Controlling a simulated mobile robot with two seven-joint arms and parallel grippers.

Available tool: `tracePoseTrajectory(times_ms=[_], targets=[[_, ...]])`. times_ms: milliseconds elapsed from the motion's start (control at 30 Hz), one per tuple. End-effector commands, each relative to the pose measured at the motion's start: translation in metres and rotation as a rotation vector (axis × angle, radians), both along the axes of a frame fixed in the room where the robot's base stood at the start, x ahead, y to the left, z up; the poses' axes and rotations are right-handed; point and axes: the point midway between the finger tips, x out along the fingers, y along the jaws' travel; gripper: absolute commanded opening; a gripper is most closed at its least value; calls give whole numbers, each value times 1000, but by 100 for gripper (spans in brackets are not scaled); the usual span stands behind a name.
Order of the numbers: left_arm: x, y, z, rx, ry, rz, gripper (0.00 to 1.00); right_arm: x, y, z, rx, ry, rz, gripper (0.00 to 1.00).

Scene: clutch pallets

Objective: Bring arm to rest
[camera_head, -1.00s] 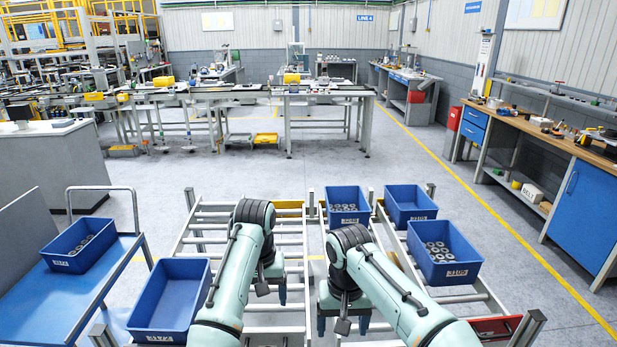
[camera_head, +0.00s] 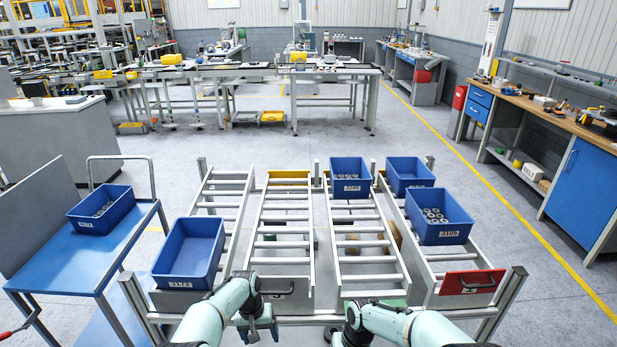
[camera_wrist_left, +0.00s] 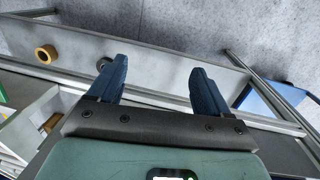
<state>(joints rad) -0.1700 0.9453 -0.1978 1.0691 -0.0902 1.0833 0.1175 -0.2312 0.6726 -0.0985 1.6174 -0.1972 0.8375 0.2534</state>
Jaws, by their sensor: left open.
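My left gripper (camera_head: 258,330) hangs low in front of the rack's near edge in the head view. In the left wrist view its two dark blue fingers (camera_wrist_left: 155,80) stand wide apart with nothing between them. My right arm is bent at the bottom of the head view. Its gripper (camera_head: 336,338) shows only in small part at the lower edge, so its jaws cannot be made out. Both arms are drawn back, with no bin touching them in the head view.
A slatted rack (camera_head: 285,222) spans the front. An empty blue bin (camera_head: 190,255) sits on its left lane. A blue bin with metal rings (camera_head: 438,218) sits on the right. A blue cart (camera_head: 95,258) with another bin stands at left. The middle lanes have free room.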

Motion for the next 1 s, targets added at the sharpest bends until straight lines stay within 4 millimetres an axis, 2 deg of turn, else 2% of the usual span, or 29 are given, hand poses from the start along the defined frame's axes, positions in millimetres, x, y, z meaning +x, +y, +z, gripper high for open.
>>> tracePoseTrajectory(times_ms=[33, 100, 167, 200, 267, 300, 367, 400, 500, 600, 700, 833, 1000], targets=[[-20, 7, -37, -19, 26, 16, 78, -17, -6, -33, 19, 25, -14, 78], [-46, 11, -79, -45, 35, 38, 78, -38, -11, -69, 48, 37, -38, 78], [-73, 13, -110, -67, 42, 58, 78, -58, -14, -96, 72, 46, -60, 78], [-93, 15, -129, -81, 48, 72, 78, -72, -17, -113, 86, 51, -78, 78], [-124, 15, -154, -101, 54, 98, 78, -96, -20, -136, 107, 60, -106, 78], [-147, 14, -168, -115, 59, 116, 78, -112, -22, -149, 118, 65, -128, 78], [-182, 12, -184, -132, 64, 143, 78, -138, -25, -167, 133, 70, -160, 78], [-206, 10, -193, -143, 68, 162, 78, -156, -26, -177, 142, 74, -183, 78], [-265, 4, -204, -166, 74, 210, 78, -198, -29, -194, 155, 82, -240, 78], [-314, -2, -203, -182, 78, 251, 78, -235, -30, -203, 159, 85, -289, 78], [-348, -7, -196, -189, 78, 282, 78, -260, -31, -205, 158, 86, -326, 78], [-370, -11, -189, -194, 75, 301, 78, -277, -31, -205, 155, 83, -350, 78], [-375, -12, -187, -194, 72, 306, 78, -280, -31, -205, 153, 80, -355, 78]])
